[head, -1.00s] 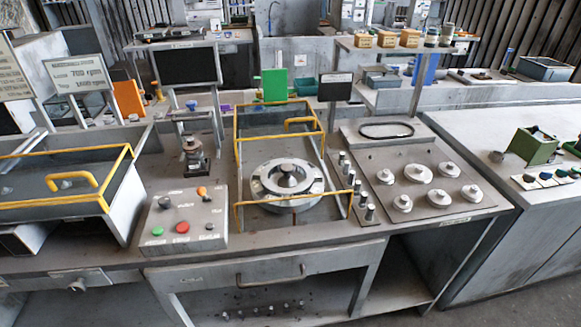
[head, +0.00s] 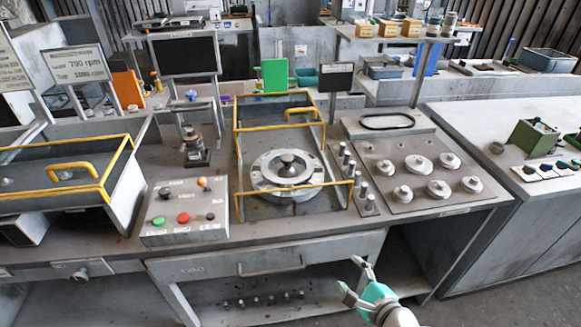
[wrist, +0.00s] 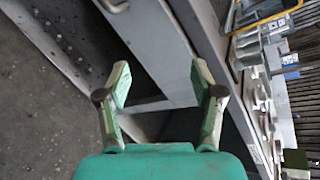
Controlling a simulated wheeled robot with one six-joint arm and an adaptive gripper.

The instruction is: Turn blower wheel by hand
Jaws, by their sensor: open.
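The blower wheel (head: 287,168) is a round metal disc with a central hub. It lies inside a yellow-edged housing (head: 240,150) on the bench, with a yellow bar crossing in front of it. My gripper (head: 352,279) is open and empty at the lower right of the head view, in front of the bench and below its top, well short of the wheel. In the wrist view my gripper (wrist: 160,95) shows two spread green fingers with nothing between them. I cannot make out the wheel in the wrist view.
A control box (head: 186,212) with green and red buttons stands left of the housing. Several pegs and a panel of round knobs (head: 420,165) lie to the right. A drawer (head: 215,268) with a handle is under the bench top. Grey floor is open in front.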

